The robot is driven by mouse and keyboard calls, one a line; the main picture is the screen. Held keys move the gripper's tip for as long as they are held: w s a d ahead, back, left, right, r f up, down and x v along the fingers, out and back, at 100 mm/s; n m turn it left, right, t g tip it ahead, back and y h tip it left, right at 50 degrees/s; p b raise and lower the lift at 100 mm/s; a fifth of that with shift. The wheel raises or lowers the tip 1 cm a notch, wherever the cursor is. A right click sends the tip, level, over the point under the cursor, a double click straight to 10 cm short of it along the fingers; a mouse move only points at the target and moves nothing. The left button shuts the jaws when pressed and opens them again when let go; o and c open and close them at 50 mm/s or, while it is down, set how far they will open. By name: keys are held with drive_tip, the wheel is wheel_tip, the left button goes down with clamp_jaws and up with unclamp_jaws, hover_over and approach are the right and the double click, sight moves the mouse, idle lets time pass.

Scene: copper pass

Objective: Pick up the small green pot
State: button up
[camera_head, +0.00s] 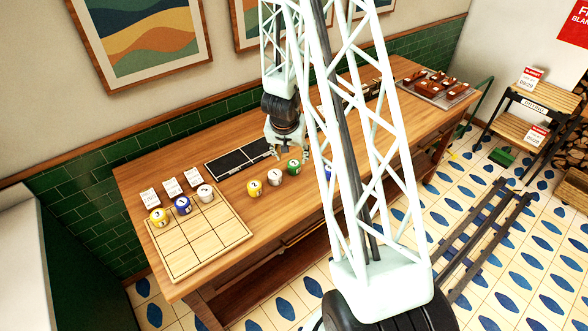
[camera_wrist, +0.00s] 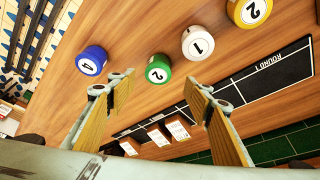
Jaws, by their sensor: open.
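The small green pot (camera_head: 294,167) stands on the wooden table in a loose row with other pots. In the wrist view the green pot (camera_wrist: 158,69) has a white face marked 2 and lies just beyond the fingertips, roughly centred between them. My gripper (camera_head: 290,151) is above the table, close to the green pot in the head view. In the wrist view its two padded fingers (camera_wrist: 160,88) are apart with nothing between them. How high the fingertips are above the pot cannot be told.
A white pot (camera_wrist: 198,42) and a yellow pot (camera_wrist: 250,10) stand to one side of the green pot, a blue pot (camera_wrist: 92,60) to the other. A black mat (camera_head: 240,158) lies behind. A gridded wooden board (camera_head: 205,242) holds more pots at the table's left.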

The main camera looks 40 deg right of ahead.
sight(294, 164)
drive_tip(key=shift+x, duration=2.05)
drive_tip(key=shift+f, duration=0.15)
drive_tip(key=shift+d+x, duration=0.2)
drive_tip(key=shift+x, duration=2.25)
drive_tip(key=c, duration=1)
